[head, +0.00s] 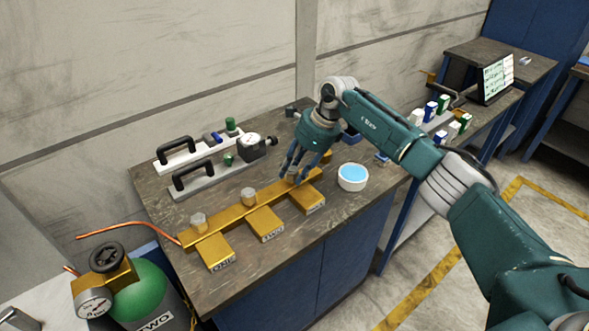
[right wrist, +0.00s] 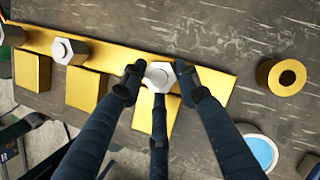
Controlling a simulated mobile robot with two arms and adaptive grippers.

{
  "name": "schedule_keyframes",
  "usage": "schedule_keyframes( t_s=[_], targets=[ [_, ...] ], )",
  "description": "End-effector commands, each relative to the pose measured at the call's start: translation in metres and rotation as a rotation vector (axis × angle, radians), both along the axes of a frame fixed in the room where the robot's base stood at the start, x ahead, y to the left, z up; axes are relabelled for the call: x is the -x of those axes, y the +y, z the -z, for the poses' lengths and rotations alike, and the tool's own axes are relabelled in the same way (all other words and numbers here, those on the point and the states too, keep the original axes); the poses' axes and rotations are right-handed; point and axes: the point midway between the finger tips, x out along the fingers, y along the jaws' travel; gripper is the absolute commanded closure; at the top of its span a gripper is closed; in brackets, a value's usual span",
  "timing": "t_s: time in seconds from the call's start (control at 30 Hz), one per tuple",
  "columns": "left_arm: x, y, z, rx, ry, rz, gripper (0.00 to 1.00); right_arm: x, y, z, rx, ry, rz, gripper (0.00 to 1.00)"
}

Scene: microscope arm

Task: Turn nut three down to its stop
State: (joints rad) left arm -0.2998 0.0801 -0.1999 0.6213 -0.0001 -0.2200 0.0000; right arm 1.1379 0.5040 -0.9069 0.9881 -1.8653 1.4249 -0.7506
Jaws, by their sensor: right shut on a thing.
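A brass bar (head: 222,221) lies on the dark worktop with three brass plates along its front. Their labels appear to read ONE (head: 214,249), TWO (head: 264,224) and THREE (head: 308,200). A pale hex nut stands above each plate: nut one (head: 199,220), nut two (head: 249,196) and nut three (right wrist: 160,76). My right gripper (right wrist: 158,82) points down with its dark fingers closed around nut three, which sits at the bar's right end. In the head view the fingers partly cover this nut. My left gripper is not in view.
A white bowl with blue content (head: 352,178) stands right of the bar. A brass ring (right wrist: 282,76) lies beyond the bar's right end. Two handled tools (head: 205,180) lie behind it. A green cylinder (head: 140,292) with a gauge stands at the front left.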

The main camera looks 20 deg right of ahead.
Motion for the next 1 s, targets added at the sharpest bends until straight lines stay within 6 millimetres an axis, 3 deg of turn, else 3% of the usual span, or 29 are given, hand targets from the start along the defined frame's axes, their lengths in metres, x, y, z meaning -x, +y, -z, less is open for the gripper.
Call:
schedule_keyframes(
  t_s=[0.03, 0.53, 1.0],
  targets=[
    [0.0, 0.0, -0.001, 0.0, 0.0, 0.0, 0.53, -0.006, 0.003, -0.009, -0.01, -0.023, 0.023, 0.94],
    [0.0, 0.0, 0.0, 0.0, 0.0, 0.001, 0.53, -0.006, 0.005, -0.01, -0.012, -0.027, 0.443, 0.94],
    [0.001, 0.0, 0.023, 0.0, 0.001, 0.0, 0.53, -0.006, 0.006, -0.007, -0.015, -0.026, 0.886, 0.94]
  ],
)
